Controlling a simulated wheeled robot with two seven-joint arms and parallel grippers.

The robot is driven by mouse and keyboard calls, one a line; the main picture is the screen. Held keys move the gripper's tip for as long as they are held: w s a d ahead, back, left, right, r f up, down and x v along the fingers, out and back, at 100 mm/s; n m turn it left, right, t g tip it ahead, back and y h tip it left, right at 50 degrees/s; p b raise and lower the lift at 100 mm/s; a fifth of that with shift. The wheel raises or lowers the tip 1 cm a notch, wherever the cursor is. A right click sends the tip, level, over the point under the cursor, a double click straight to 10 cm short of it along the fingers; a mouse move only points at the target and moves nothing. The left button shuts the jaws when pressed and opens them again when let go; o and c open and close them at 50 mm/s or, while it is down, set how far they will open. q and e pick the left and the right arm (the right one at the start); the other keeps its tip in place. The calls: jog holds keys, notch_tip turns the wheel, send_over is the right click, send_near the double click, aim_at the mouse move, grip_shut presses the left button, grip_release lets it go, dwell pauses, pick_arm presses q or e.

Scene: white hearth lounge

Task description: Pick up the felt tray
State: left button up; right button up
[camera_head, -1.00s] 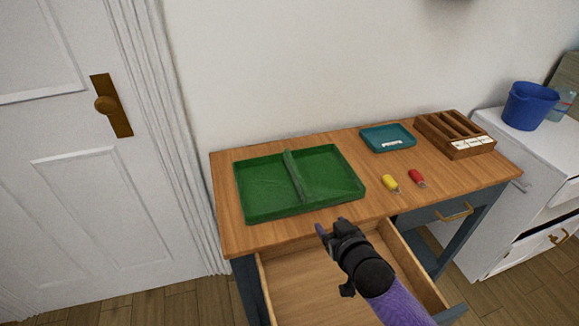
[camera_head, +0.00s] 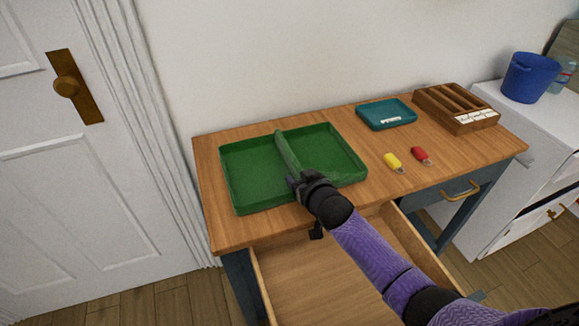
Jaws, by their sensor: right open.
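The green tray (camera_head: 245,172), which looks like the felt tray, lies flat on the wooden table. It has low walls and a raised divider (camera_head: 288,152) running front to back across its middle. My right gripper (camera_head: 293,183) is open and empty at the tray's front side, over or against the near wall close to the divider's near end. Its wrist hides part of that wall, and I cannot tell whether the fingers touch it. My left gripper is not in view.
A teal tray (camera_head: 386,114) with a white label and a brown compartment box (camera_head: 455,107) stand at the back right. Yellow (camera_head: 393,161) and red (camera_head: 421,154) tagged items lie right of the green tray. An open drawer (camera_head: 330,275) juts out below the table front.

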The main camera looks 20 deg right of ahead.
jog(key=c, duration=0.9)
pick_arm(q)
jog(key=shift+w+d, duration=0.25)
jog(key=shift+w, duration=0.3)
pick_arm(e)
grip_shut()
jog(key=shift+r, duration=0.1)
